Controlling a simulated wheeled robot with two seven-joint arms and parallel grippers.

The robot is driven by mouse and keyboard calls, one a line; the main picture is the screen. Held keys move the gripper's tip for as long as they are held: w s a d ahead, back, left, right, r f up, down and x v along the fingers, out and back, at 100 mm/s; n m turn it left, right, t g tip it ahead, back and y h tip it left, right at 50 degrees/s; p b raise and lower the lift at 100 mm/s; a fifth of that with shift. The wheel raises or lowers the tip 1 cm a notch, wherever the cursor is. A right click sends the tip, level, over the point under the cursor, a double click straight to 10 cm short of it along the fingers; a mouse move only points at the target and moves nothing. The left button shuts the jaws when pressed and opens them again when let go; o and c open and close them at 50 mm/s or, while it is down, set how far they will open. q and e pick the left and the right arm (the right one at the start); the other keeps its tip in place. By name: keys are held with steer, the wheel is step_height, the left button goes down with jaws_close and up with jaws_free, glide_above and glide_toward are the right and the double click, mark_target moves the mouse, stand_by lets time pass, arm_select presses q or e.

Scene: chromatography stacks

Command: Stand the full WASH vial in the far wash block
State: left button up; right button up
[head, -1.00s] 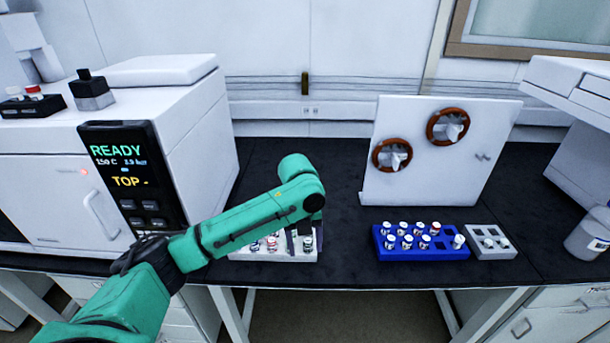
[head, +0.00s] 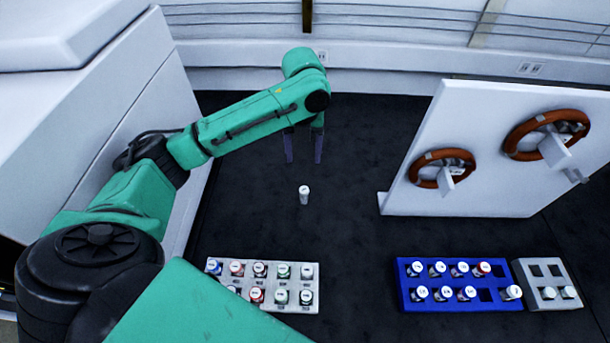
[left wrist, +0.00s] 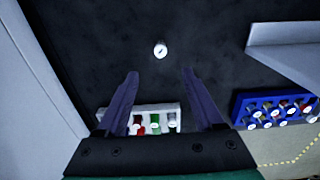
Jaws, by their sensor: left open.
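A white-capped vial (head: 304,195) stands alone and upright on the dark bench; its label is too small to read. My left gripper (head: 304,160) is open and empty, fingers pointing down, above the bench beyond this vial. In the left wrist view the vial (left wrist: 160,50) shows past the fingertips, centred between them and apart from both. A small grey block (head: 527,285) at the right holds two white-capped vials in its front row; its back holes are empty. I cannot tell whether it is the far wash block. My right gripper is out of view.
A pale rack (head: 316,285) of vials with coloured caps stands at the bench front. A blue rack (head: 452,282) of vials stands beside the grey block. A white panel (head: 450,120) with two brown rings rises behind them. Bench around the lone vial is clear.

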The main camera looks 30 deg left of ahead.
arm_select(q)
steer(key=p, duration=0.1)
glide_above(304, 190)
steer(key=f, duration=0.6)
steer(key=shift+s+d, duration=0.15)
steer(key=shift+s, duration=0.25)
steer(key=f, duration=0.2)
steer(key=f+p, duration=0.1)
steer(key=f, duration=0.2)
steer(key=w+f, duration=0.1)
steer(key=f, duration=0.1)
steer(key=shift+f+p, duration=0.15)
steer(key=shift+p, duration=0.15)
steer(key=shift+f, duration=0.35)
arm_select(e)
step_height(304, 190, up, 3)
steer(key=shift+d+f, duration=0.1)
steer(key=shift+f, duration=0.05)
arm_select(q)
steer(key=shift+a, duration=0.2)
jaws_close()
